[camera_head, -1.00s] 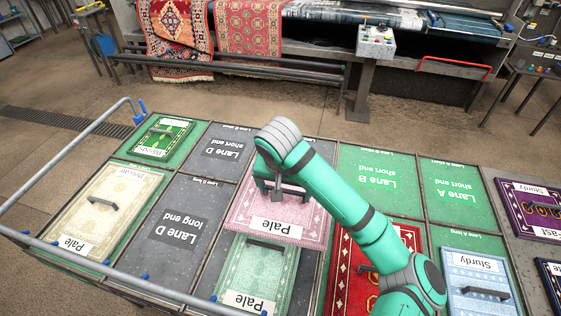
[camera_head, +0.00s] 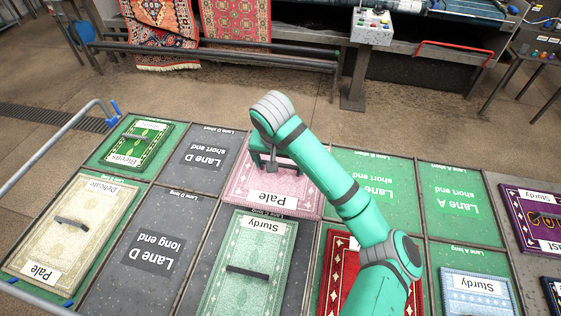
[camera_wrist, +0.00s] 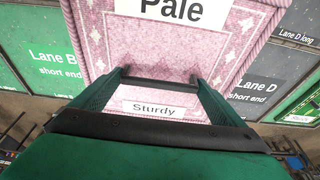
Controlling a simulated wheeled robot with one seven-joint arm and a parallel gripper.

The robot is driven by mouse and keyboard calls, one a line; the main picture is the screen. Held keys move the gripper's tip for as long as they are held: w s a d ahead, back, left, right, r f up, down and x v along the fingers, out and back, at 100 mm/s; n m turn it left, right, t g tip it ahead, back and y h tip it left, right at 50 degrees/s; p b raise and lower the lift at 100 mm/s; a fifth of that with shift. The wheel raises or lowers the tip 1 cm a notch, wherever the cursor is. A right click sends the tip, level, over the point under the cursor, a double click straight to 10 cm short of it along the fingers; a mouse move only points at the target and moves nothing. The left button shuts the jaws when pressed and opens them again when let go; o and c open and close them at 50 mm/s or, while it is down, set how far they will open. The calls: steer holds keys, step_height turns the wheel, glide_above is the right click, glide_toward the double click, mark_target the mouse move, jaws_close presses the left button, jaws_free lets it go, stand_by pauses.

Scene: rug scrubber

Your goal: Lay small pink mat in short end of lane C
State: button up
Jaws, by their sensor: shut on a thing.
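The small pink mat (camera_head: 250,190) carries a "Pale" label and, in the wrist view (camera_wrist: 100,35), also a "Sturdy" label. My gripper (camera_head: 272,168) is shut on the dark handle of this mat; the handle shows between the fingers in the wrist view (camera_wrist: 160,84). The mat is over the short end of lane C, between the short ends of lanes D and B, and hides that cell. I cannot tell whether it touches the bed or hovers slightly. A pale green mat (camera_head: 235,290) lies in lane C's long end, just nearer than the pink mat.
Lane D's short end (camera_head: 215,135) and long end (camera_head: 130,285) are bare, as are the short ends of lane B (camera_head: 350,165) and lane A (camera_head: 440,180). A red mat (camera_head: 330,270) lies partly under my arm. A metal rail (camera_head: 60,135) runs along the left.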

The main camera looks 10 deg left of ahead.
steer(key=w+f, duration=0.1)
steer(key=w, duration=0.1)
steer(key=w+a+f, duration=0.1)
steer(key=w, duration=0.1)
steer(key=w+f, duration=0.1)
steer(key=shift+w+a, duration=0.35)
steer(key=shift+w, duration=0.05)
steer(key=w+f, duration=0.4)
steer(key=f, duration=0.1)
steer(key=shift+w+a, duration=0.2)
steer(key=shift+a, duration=0.2)
steer(key=shift+s+x, duration=0.15)
steer(key=shift+x, duration=0.75)
steer(key=shift+s+x, duration=0.1)
steer(key=shift+x, duration=0.85)
steer(key=shift+f, duration=0.25)
steer(key=o, duration=1.2)
steer(key=v, duration=1.2)
steer(key=shift+r, duration=0.2)
